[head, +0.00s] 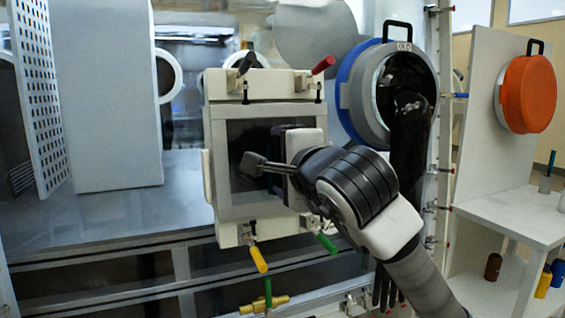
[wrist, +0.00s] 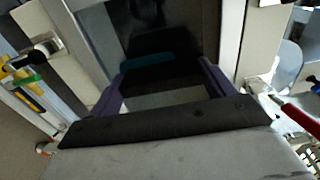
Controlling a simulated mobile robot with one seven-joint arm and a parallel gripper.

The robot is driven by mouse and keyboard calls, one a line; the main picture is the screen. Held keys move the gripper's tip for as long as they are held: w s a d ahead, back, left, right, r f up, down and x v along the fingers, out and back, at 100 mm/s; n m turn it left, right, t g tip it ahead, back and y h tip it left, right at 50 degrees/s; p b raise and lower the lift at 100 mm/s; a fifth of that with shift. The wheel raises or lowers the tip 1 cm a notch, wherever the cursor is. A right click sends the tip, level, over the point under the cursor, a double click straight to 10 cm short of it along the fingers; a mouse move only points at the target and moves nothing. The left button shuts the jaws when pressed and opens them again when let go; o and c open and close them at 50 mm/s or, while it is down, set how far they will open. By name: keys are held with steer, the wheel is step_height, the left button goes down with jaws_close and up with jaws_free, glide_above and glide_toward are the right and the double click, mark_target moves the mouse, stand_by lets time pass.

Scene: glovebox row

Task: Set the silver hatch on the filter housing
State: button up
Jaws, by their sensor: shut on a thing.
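The filter housing (head: 228,233) is a cream box at the middle of the head view. The silver hatch (head: 236,199) shows as a grey frame around a dark panel at the housing's front; whether it is fully seated cannot be told. It also fills the upper middle of the wrist view (wrist: 231,40). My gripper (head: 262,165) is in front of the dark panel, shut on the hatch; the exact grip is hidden. In the wrist view its purple fingers (wrist: 166,66) reach to the panel, with a teal strip between their tips.
Clamps with red (head: 323,65), yellow (head: 259,259) and green (head: 327,243) handles stick out from the housing. A blue-rimmed glove port (head: 346,88) with a hanging black glove (head: 409,150) is close on the right. An orange round cover (head: 528,95) is further right.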

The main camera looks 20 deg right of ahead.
steer(key=shift+w+b, duration=0.25)
steer(key=shift+b, duration=0.05)
stand_by(0.5)
steer(key=o, duration=1.2)
steer(key=shift+f, duration=0.1)
